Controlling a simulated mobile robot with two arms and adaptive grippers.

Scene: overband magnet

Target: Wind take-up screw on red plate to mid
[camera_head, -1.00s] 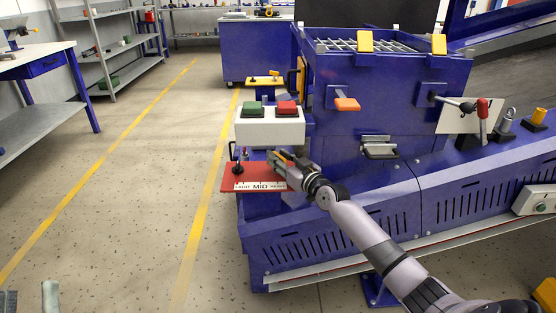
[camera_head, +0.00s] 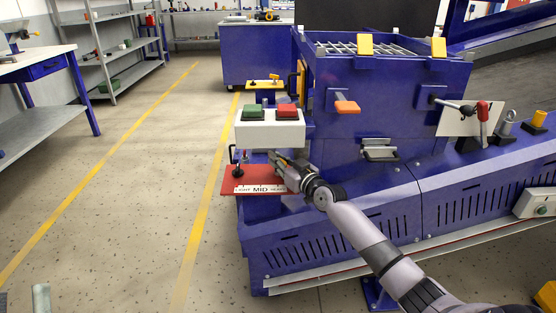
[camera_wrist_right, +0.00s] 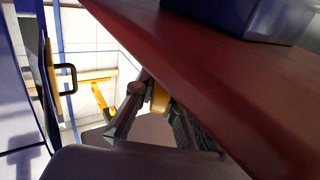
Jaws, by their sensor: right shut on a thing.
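The red plate (camera_head: 252,176) sits at the near left corner of the blue machine, with a white scale strip (camera_head: 260,189) marked LIGHT, MID and HEAVY along its front edge. A black knob with a thin stem (camera_head: 238,170) stands at the plate's left end. My right gripper (camera_head: 279,162) is at the plate's right part, below the control box. In the right wrist view its fingers (camera_wrist_right: 154,104) are closed around a small yellow-orange piece (camera_wrist_right: 159,98) beside the red plate's edge (camera_wrist_right: 200,85). The take-up screw itself is mostly hidden by the fingers, and its setting cannot be read.
A white control box (camera_head: 270,132) with green and red buttons is close above my right gripper. The blue machine body (camera_head: 330,225) lies right of and below the plate. The floor (camera_head: 110,215) to the left is clear. A grey shape at the bottom left edge is unclear.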

